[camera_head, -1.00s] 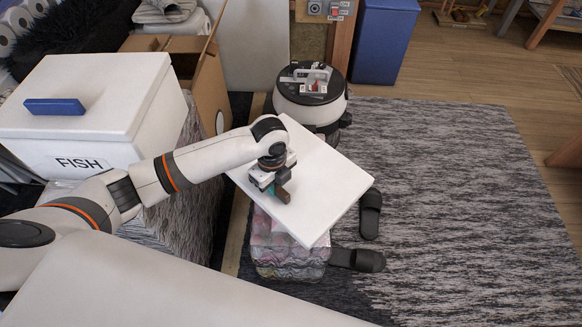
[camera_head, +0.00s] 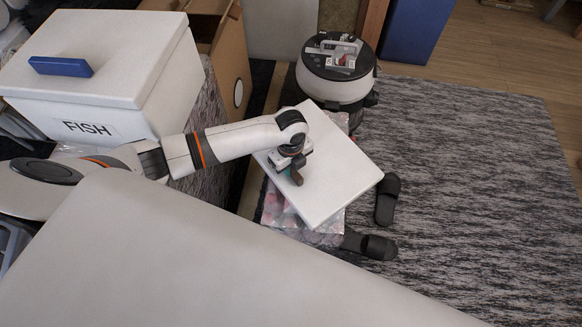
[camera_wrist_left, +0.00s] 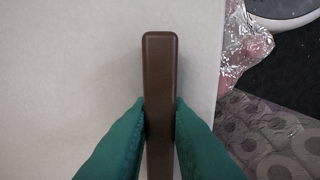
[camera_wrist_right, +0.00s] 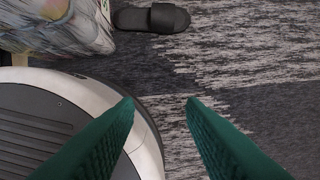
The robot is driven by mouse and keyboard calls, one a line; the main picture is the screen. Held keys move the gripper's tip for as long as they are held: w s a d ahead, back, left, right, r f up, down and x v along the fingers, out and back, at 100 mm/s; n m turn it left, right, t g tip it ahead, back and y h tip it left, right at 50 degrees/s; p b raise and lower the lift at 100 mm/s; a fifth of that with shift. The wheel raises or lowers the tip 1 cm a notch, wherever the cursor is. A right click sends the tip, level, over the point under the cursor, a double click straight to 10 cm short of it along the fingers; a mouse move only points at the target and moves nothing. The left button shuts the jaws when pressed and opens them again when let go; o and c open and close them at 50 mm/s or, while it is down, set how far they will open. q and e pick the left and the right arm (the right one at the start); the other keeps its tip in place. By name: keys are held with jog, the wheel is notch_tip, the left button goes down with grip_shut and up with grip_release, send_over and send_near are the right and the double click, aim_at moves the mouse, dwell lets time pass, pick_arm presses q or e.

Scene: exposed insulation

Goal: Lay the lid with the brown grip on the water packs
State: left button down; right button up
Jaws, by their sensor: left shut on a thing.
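The white square lid (camera_head: 335,165) is over the plastic-wrapped water packs (camera_head: 330,228), turned at an angle to them. I cannot tell whether it touches them. Its brown grip (camera_head: 298,179) stands up from its top. My left gripper (camera_head: 292,174) is shut on this grip, which also shows between the green fingers in the left wrist view (camera_wrist_left: 160,75). The packs show past the lid at its left and lower edges, and their clear wrap shows in the left wrist view (camera_wrist_left: 245,45). My right gripper (camera_wrist_right: 160,101) is open and empty above the floor.
A white FISH box (camera_head: 120,85) with a blue handle (camera_head: 60,66) stands left, beside an open cardboard box (camera_head: 228,60). A round black-topped white machine (camera_head: 337,70) is behind the lid. Black slippers (camera_head: 387,200) lie right of the packs. The grey rug (camera_head: 470,160) beyond is clear.

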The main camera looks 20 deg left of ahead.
pick_arm(q)
jog(key=shift+f, duration=0.15)
pick_arm(e)
jog(key=shift+r, duration=0.1)
pick_arm(q)
jog(key=shift+f, duration=0.15)
jog(key=c, duration=1.4)
grip_release()
jog(key=shift+o, duration=0.2)
pick_arm(e)
jog(key=shift+w+r, duration=0.1)
jog(key=shift+w, duration=0.05)
